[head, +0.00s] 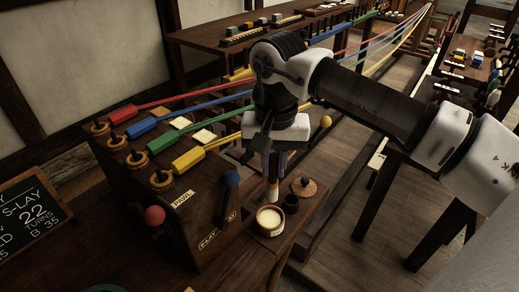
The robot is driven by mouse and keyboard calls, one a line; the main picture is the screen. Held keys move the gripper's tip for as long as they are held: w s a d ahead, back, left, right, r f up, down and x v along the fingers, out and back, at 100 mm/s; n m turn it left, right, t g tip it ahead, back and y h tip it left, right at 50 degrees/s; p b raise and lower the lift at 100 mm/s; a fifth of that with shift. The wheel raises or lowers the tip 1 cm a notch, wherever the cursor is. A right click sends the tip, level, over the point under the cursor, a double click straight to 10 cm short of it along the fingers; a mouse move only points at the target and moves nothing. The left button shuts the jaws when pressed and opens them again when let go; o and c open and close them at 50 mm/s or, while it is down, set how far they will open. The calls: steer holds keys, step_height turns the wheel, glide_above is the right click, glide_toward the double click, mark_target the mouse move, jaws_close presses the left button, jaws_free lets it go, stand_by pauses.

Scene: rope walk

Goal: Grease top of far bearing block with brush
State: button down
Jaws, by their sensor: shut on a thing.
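My gripper (273,172) points down near the middle of the head view, shut on a slim brush (273,191) with a pale lower end. The brush's upper part is hidden between the fingers. Its lower end is at the far rim of a round pot of cream-coloured grease (269,217); I cannot tell whether it touches the grease. To the left stands a wooden machine (205,215) with a row of round wooden bearing pieces, the farthest (99,128) beside the red sleeve and the nearest (160,179) beside the yellow one. I cannot tell which part is the far bearing block.
A dark cup (290,204) and a knobbed wooden lid (304,187) sit beside the pot. Red (155,215) and blue (231,178) knobs stand on the machine. Coloured ropes (215,97) run from the sleeves to the upper right, passing behind my arm. A chalkboard (28,222) is at left.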

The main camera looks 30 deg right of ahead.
mark_target(272, 183)
steer(key=shift+s+a+f, duration=0.1)
steer(key=shift+a+f, duration=0.05)
steer(key=shift+a, duration=0.05)
steer(key=shift+f+b, duration=2.1)
steer(key=shift+f, duration=0.75)
steer(key=shift+f+b, duration=0.55)
steer(key=shift+f, duration=0.05)
steer(key=shift+r+p, duration=2.5)
steer(key=shift+r, duration=1.1)
steer(key=shift+s, duration=0.1)
